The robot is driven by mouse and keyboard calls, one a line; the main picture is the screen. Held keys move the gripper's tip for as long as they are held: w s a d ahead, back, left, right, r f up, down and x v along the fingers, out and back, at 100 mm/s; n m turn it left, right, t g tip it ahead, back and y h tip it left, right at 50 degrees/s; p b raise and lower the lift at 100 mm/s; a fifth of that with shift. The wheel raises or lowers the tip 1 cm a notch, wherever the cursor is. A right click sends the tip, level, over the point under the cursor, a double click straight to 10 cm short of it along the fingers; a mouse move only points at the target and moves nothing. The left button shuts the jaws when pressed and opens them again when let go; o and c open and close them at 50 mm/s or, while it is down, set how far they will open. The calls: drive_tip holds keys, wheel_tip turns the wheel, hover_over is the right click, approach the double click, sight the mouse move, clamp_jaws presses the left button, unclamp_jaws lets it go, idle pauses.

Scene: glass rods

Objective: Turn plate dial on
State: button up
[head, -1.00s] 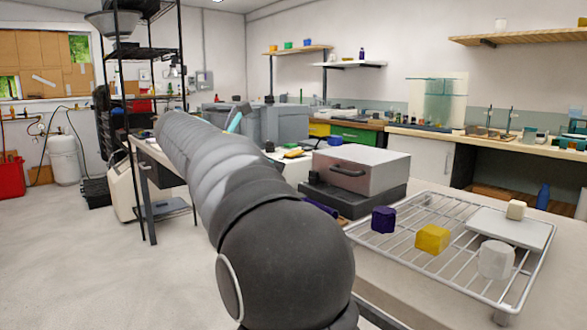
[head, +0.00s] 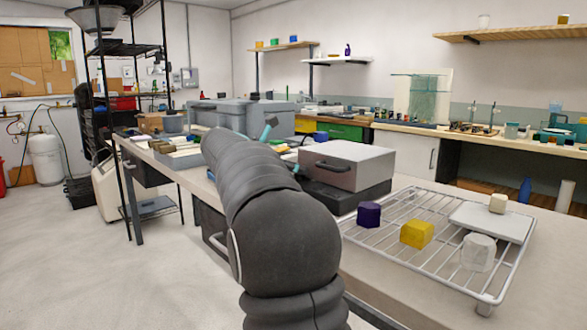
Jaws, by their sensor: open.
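A black flat unit (head: 345,198) sits on the near bench under a grey metal box (head: 347,160) with a dark handle. A small dark knob-like part (head: 296,170) shows at its left end, close to my arm. I cannot tell for sure whether this is the plate dial or which way it is set. My dark arm runs from the lower middle away toward the bench and covers part of the bench edge.
A wire rack (head: 385,262) on the bench holds a purple block (head: 369,214), a yellow block (head: 416,234), a clear jar-like piece (head: 478,252) and a white plate (head: 485,224) with a cream block (head: 497,203).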

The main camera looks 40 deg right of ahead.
drive_tip(key=shift+d+f, duration=0.15)
drive_tip(key=shift+d, duration=0.25)
clamp_jaws()
drive_tip(key=shift+w+m+g, duration=0.15)
drive_tip(key=shift+m+g, duration=0.15)
drive_tip(key=m+g, duration=0.3)
drive_tip(key=shift+w, duration=0.35)
drive_tip(key=shift+w+d+m+g+y, duration=0.15)
drive_tip(key=shift+m+g+y, duration=0.45)
drive_tip(key=shift+m+g, duration=0.9)
drive_tip(key=shift+w+m+g+y, duration=0.1)
drive_tip(key=shift+m+g+y, duration=0.35)
drive_tip(key=shift+g, duration=0.45)
